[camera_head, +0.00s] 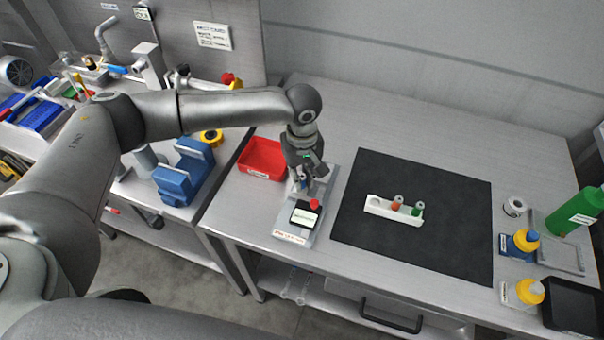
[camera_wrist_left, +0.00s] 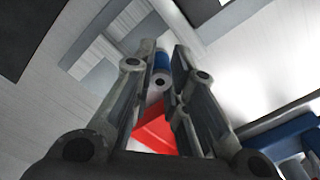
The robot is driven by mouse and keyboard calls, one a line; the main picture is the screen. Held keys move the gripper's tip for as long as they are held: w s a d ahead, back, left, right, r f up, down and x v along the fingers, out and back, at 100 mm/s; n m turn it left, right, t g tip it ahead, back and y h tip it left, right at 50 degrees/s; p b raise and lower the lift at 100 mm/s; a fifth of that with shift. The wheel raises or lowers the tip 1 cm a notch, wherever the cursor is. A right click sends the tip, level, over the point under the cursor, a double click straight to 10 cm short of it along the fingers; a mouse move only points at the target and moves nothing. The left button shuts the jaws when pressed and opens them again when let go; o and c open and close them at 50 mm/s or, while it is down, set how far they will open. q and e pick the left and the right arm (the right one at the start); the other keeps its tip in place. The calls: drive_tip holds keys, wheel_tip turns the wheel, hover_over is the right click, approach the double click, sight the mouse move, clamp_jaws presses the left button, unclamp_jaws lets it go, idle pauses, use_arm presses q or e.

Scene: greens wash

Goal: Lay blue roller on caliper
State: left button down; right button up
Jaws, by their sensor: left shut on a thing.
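My left gripper (camera_head: 306,186) points down over the grey caliper device (camera_head: 285,219), which has a small display and a red knob. In the left wrist view, my left gripper (camera_wrist_left: 166,62) is shut on the blue roller (camera_wrist_left: 162,62), whose round end with a dark centre faces the camera. In the head view the roller (camera_head: 302,184) is mostly hidden by the fingers. I cannot tell whether it touches the caliper. My right gripper is not in view.
A red tray (camera_head: 262,158) stands left of the caliper. A white holder (camera_head: 378,207) with red and green rollers lies on the black mat (camera_head: 420,172) to the right. Bottles (camera_head: 524,241) stand at the right edge. A blue vise (camera_head: 176,184) is on the left bench.

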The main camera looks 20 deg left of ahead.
sight(302, 176)
use_arm(q)
drive_tip(key=c, duration=1.4)
unclamp_jaws()
drive_tip(key=shift+c, duration=0.2)
drive_tip(key=shift+r, duration=0.4)
wheel_tip(302, 176, up, 11)
drive_tip(key=b, duration=0.1)
drive_tip(key=shift+r+b, duration=0.2)
drive_tip(key=shift+b, duration=0.2)
